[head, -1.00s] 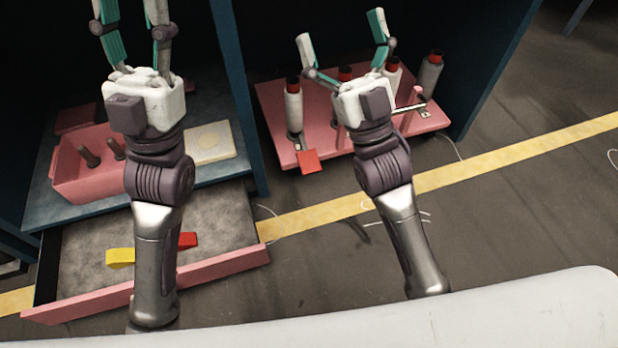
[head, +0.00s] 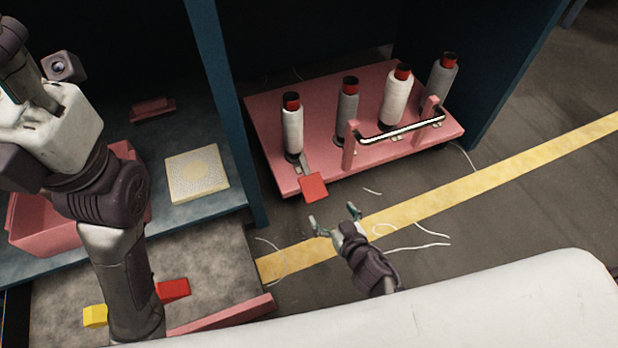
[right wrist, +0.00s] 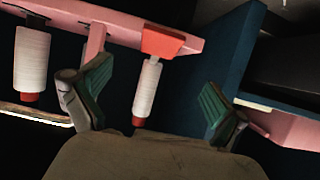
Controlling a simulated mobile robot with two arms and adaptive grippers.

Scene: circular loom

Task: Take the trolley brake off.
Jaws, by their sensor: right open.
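The pink trolley (head: 375,165) stands in a dark bay between blue posts, with a black and white handle (head: 400,130) on pink uprights. Its red brake pedal (head: 313,187) sticks out at the front left on a short grey lever. In the right wrist view the red pedal (right wrist: 163,42) shows at the edge of the pink deck (right wrist: 120,20), ahead of the fingers. My right gripper (head: 334,218) is open and empty, low over the floor just in front of the pedal and apart from it. My left gripper's white body is at the left; its fingertips are out of frame.
Several thread bobbins stand on the trolley, including a white one (head: 395,100). A blue post (head: 228,110) is left of it. A pale square pad (head: 197,174) lies on a shelf, above an open drawer with red (head: 173,290) and yellow (head: 95,316) blocks.

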